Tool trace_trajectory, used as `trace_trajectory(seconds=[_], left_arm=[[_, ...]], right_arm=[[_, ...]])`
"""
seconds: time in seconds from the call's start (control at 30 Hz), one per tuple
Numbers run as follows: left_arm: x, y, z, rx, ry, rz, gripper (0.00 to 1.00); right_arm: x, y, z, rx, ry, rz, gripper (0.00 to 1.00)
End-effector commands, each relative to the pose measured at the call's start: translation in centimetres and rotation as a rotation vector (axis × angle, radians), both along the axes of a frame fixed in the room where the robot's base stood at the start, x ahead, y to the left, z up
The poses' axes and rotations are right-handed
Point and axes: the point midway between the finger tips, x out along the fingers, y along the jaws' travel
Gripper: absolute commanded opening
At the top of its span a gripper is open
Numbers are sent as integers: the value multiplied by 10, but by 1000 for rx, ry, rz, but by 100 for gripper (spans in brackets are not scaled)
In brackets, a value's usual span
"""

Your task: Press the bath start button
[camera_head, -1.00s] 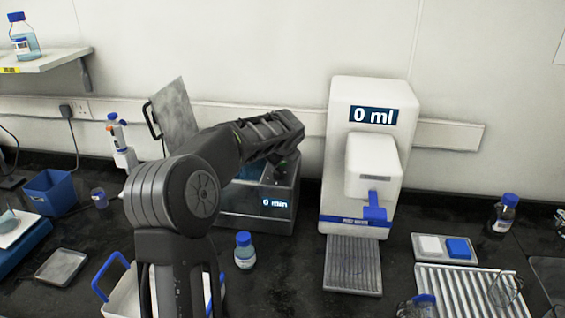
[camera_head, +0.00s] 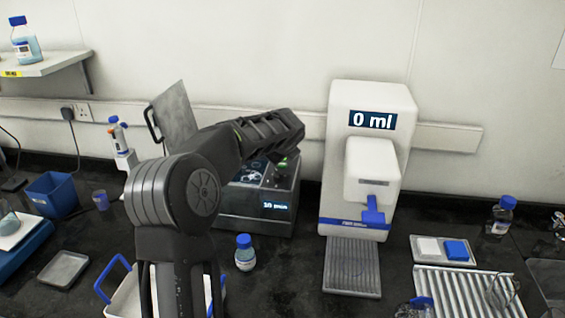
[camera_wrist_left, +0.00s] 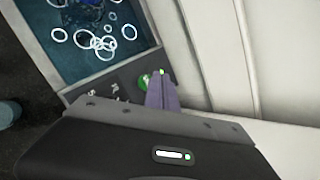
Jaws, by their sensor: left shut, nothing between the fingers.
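The bath (camera_head: 255,217) is a dark grey box on the bench, left of the white dispenser. Its front display (camera_head: 275,206) reads what looks like 10 min. The start button (camera_head: 283,163) is a green-lit spot at the bath's back right corner. It also shows green in the left wrist view (camera_wrist_left: 143,82). My left gripper (camera_wrist_left: 161,90) is shut and empty, with its fingertips right beside or on the button; I cannot tell if they touch it. In the head view my arm hides part of the bath and the gripper. My right gripper is not in view.
The bath's lid (camera_head: 174,117) stands raised behind my arm. A white dispenser (camera_head: 368,155) reading 0 ml stands close on the right. A blue-capped bottle (camera_head: 244,253) stands in front of the bath. A white basket (camera_head: 125,295) is at the front left.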

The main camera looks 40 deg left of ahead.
Motion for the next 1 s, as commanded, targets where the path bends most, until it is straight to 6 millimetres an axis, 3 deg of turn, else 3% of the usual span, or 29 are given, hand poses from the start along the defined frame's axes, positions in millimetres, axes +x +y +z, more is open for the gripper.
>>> trace_trajectory(seconds=[0.27,0.57,0.8,1.0], left_arm=[[0,0,2,0,-1,1,0],[0,0,28,0,-2,1,0],[0,1,46,1,-2,2,0],[0,0,50,0,0,0,0]], right_arm=[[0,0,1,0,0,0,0],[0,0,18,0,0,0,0],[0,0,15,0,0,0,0],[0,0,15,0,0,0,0]])
